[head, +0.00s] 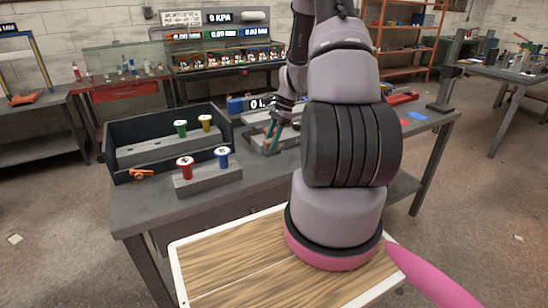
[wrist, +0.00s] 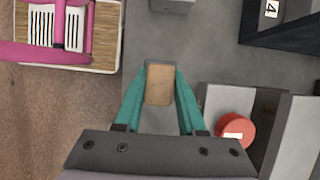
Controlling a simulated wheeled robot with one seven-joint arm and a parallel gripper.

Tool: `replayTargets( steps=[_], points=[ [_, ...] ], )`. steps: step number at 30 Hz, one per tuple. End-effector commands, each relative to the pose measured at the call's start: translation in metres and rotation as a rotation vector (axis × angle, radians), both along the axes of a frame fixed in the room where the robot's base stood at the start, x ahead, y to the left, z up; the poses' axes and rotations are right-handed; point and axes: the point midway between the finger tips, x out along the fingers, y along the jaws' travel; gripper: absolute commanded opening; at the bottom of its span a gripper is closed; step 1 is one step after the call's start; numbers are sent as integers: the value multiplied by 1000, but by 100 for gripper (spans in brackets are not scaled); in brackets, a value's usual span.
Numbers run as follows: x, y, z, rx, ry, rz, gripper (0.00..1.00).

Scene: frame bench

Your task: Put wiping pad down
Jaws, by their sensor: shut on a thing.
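The wiping pad is a tan rectangular block (wrist: 159,85) in the wrist view, between the two teal fingers of my gripper (wrist: 160,88). The fingers press on its left and right sides. Below it lies the grey bench top (wrist: 150,30). I cannot tell whether the pad touches the bench. In the head view my gripper (head: 270,140) is low over the middle of the grey bench (head: 210,205), right of the dark open box. The pad cannot be made out there.
A dark box (head: 118,150) holds a grey block with green (head: 180,127) and yellow knobs. A block with red (head: 185,167) and blue knobs (head: 222,157) stands in front. In the wrist view a red round part (wrist: 235,132) is close to the right finger. Bare bench lies ahead.

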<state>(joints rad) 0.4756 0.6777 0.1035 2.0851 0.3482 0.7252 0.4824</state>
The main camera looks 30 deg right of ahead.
Motion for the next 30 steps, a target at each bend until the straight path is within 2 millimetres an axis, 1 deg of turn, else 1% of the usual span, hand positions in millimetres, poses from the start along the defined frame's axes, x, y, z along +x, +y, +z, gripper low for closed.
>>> replayTargets(
  steps=[1,5,7,13,24,25,26,27,30],
  points=[
    [0,0,-6,1,0,-1,0],
    [0,0,-14,0,-1,-1,0],
    [0,0,-22,1,0,-1,0],
    [0,0,-51,1,2,-1,0],
    [0,0,-55,0,-1,-1,0],
    [0,0,-56,0,-1,0,43],
    [0,0,-55,-1,-1,0,55],
    [0,0,-55,-1,-1,0,69],
    [0,0,-55,-1,-1,0,69]
  ],
)
